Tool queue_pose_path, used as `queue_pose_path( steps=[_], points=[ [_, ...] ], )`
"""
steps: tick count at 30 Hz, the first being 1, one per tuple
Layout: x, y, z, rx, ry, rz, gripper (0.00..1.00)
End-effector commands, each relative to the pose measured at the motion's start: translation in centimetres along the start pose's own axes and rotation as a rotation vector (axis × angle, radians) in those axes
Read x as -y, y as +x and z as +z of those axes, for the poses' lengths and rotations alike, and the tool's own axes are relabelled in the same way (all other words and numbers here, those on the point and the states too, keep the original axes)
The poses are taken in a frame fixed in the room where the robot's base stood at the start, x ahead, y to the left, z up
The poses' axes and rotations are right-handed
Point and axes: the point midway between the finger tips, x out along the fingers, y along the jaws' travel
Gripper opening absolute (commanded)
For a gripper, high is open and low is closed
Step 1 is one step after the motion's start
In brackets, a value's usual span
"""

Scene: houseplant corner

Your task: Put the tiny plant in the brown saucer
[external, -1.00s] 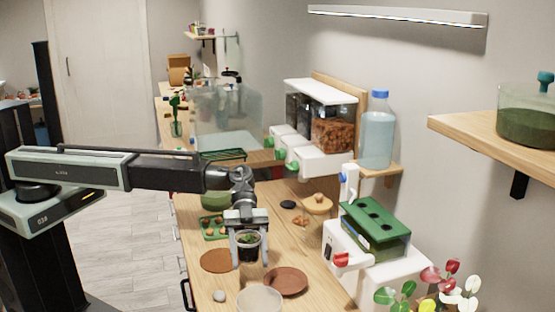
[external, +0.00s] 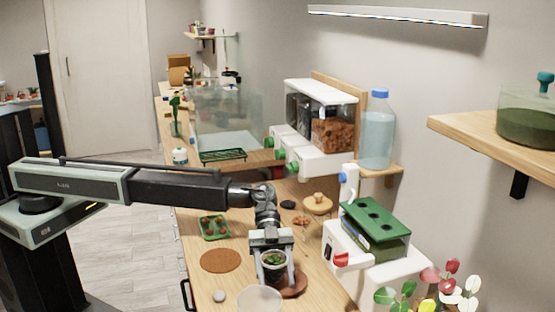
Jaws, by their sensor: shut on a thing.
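The tiny plant (external: 274,259) is a small green plant in a clear pot with dark soil. My gripper (external: 273,276) is shut on its pot, one finger on each side, and the pot looks upright. The brown saucer (external: 299,284) is a round reddish-brown dish on the wooden counter. The pot and fingers overlap it in the view and hide its left part. I cannot tell whether the pot touches the saucer or is held just above it.
A flat brown disc (external: 221,260) lies left of the pot. A clear round container (external: 260,299) stands close in front, with a grey pebble (external: 219,296) beside it. A green tray (external: 215,228) lies behind. A white unit with a green top (external: 376,228) stands at right.

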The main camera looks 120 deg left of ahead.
Motion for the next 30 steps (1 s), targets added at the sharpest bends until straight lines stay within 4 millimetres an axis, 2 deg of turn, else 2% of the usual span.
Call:
queue_pose_path(
  steps=[10, 11, 12, 13, 22, 26, 30],
  points=[
    [0.0, 0.5, 1.0, 0.000, 0.000, 0.000, 0.11],
    [0.0, 0.4, 0.9, 0.000, 0.000, 0.000, 0.59],
    [0.0, 0.4, 0.8, 0.000, 0.000, 0.000, 0.70],
    [0.0, 0.4, 0.8, 0.000, 0.000, 0.000, 0.75],
    [0.0, 0.3, 0.7, 0.000, 0.000, 0.000, 0.75],
    [0.0, -0.3, -0.6, 0.000, 0.000, 0.000, 0.75],
    [0.0, -3.8, -0.6, 0.000, -0.001, -0.003, 0.75]
  ],
)
